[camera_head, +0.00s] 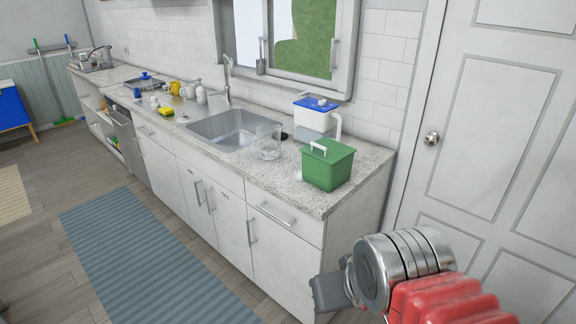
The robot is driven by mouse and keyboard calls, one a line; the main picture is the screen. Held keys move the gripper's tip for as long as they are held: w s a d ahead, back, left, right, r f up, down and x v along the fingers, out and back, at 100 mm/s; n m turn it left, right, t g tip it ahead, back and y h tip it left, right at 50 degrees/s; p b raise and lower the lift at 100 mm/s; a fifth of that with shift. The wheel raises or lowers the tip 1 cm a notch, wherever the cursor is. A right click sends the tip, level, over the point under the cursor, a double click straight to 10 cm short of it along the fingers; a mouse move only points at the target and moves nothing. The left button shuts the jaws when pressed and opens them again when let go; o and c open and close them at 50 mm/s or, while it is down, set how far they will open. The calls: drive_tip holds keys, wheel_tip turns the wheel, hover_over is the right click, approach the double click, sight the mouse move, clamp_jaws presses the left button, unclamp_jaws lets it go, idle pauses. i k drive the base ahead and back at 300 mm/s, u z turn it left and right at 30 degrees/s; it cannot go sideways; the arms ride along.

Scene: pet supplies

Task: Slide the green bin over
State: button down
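The green bin (328,165) stands upright near the right end of the granite counter (279,173). It has a green lid with a white handle (319,148) on top. My gripper (330,290) is at the lower right of the head view, in front of and below the counter's right end, apart from the bin. Its fingers are largely hidden, and I cannot tell whether they are open or shut. Nothing shows in it.
A white container with a blue lid (316,103) stands just behind the bin. A clear glass container (269,143) is to its left, beside the sink (227,130). Cabinets (270,238) fill the space below the counter. A closed white door (494,130) is at right.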

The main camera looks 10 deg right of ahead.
sight(326, 178)
drive_tip(key=u, duration=0.3)
drive_tip(key=i, duration=1.05)
drive_tip(key=u, duration=0.3)
